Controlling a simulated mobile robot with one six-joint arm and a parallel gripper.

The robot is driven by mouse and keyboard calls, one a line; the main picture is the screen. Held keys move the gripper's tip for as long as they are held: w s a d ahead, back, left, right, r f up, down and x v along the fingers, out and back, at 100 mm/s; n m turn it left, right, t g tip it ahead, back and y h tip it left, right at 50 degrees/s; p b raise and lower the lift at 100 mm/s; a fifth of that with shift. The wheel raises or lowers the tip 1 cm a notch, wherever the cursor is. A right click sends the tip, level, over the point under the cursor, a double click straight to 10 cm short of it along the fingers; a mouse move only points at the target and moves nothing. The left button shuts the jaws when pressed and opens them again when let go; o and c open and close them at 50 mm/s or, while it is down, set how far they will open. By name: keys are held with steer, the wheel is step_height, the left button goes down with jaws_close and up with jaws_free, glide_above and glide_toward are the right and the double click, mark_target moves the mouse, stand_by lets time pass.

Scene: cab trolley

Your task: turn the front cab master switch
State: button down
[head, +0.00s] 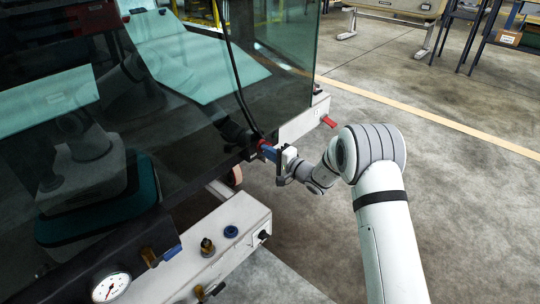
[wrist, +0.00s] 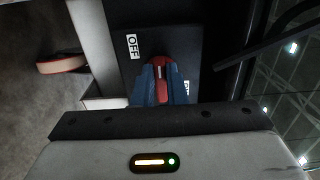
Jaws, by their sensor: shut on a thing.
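The master switch is a red handle (wrist: 160,68) on a dark plate (wrist: 190,48) in the wrist view. A white OFF label (wrist: 132,46) is to its upper left; a second label to the lower right is partly hidden. My gripper (wrist: 160,82) has its blue fingers shut on the red handle, one on each side.
The glass cab (head: 180,90) stands just left of my gripper. A wheel (head: 235,175) is under the cab.

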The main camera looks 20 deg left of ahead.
steer(key=shift+s+a+f, duration=0.1)
steer(key=shift+s+a, duration=0.1)
steer(key=shift+s, duration=0.05)
steer(key=c, duration=1.8)
jaws_free()
steer(key=o, duration=0.3)
steer(key=shift+w+d, duration=0.15)
steer(key=shift+o, duration=0.2)
steer(key=p+v, duration=0.2)
steer(key=v, duration=0.5)
steer(key=shift+d+p, duration=0.35)
steer(key=shift+p, duration=0.05)
